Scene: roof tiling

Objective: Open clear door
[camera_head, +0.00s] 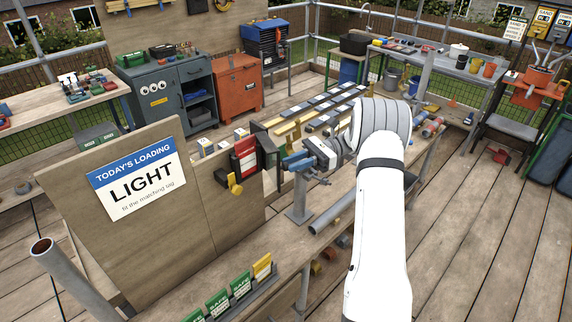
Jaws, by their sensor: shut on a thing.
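A small wall box (245,156) with a red and white face and a yellow knob (235,184) is fixed on the upright plywood board, right of the loading sign. A dark upright panel (267,148) stands at the box's right side and looks like its door, swung out from the face. Any clear pane in it is too small to make out. My gripper (285,162), with blue fingers, reaches in from the right and is shut at this panel's right edge. The exact grip point is partly hidden by the fingers.
A "TODAY'S LOADING LIGHT" sign (136,180) is on the board. Several green tags and a yellow tag (262,266) stand in a front rack. A steel post (299,198) is below my gripper. Tiles and battens (320,108) lie behind. A grey cabinet (168,92) and red cabinet (237,84) stand farther back.

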